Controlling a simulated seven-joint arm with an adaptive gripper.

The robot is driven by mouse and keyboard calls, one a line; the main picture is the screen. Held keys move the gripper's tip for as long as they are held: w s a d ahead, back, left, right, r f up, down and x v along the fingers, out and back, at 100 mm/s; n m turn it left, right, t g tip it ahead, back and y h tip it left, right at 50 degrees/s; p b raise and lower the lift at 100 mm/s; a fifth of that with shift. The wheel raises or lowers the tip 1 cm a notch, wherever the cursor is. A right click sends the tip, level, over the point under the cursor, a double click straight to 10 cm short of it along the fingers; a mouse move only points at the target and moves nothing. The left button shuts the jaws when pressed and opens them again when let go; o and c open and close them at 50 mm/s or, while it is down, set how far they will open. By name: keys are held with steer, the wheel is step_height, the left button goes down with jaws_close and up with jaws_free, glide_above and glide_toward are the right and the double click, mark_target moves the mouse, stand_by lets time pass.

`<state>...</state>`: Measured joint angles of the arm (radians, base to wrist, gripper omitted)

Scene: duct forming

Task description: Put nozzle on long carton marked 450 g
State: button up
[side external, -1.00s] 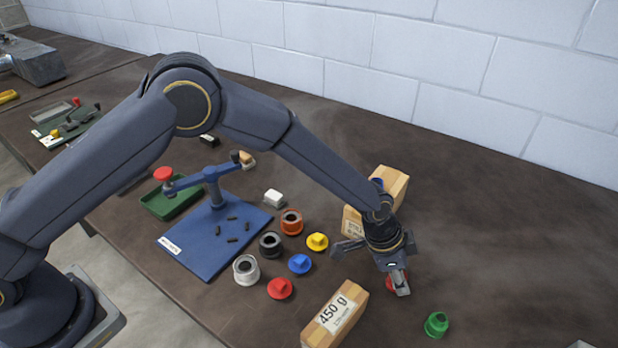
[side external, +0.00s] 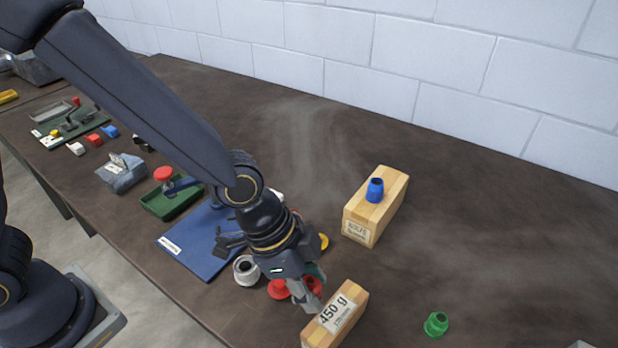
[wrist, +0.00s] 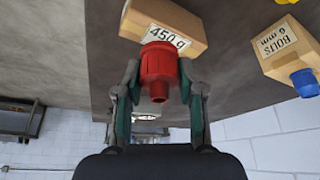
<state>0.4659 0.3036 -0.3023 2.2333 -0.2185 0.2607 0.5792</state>
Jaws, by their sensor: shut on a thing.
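The long carton marked 450 g (side external: 348,295) lies at the front of the table, and its label shows in the wrist view (wrist: 188,18). My gripper (side external: 310,293) is just left of and above the carton, with its fingers shut on a red nozzle (wrist: 157,62). In the side view the nozzle (side external: 313,283) is partly hidden by the fingers. In the wrist view the nozzle overlaps the carton's near face; I cannot tell whether they touch.
A second carton (side external: 390,215), labelled BOLTS, has a blue nozzle (side external: 375,190) on top. A green nozzle (side external: 436,324) lies to the right. A red plug (side external: 278,289), white ring (side external: 246,270) and blue fixture plate (side external: 195,250) are left of my gripper. The right of the table is mostly clear.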

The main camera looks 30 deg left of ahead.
mark_target(312, 284)
steer(key=s+a+r, duration=0.5)
steer(key=s+r, duration=0.2)
steer(key=s, duration=0.1)
steer(key=w+d+f, duration=0.1)
steer(key=w+d, duration=0.1)
steer(key=w+d+f, duration=0.1)
steer(key=w+d, duration=0.1)
steer(key=w+d+f, duration=0.1)
steer(key=w+f, duration=0.1)
steer(key=w, duration=0.1)
steer(key=shift+d, duration=0.4)
steer(key=w+f, duration=0.1)
steer(key=w+d+f, duration=0.1)
steer(key=f, duration=0.1)
steer(key=w+d+f, duration=0.1)
steer(key=f, duration=0.1)
steer(key=shift+w+d, duration=0.15)
steer(key=shift+d, duration=0.1)
steer(key=shift+w+d+f, duration=0.1)
steer(key=shift+w+f, duration=0.05)
steer(key=shift+f, duration=0.15)
steer(key=shift+w+d+f, duration=0.1)
steer(key=shift+w+f, duration=0.05)
steer(key=shift+f, duration=1.55)
steer(key=o, duration=0.9)
steer(key=shift+f, duration=0.1)
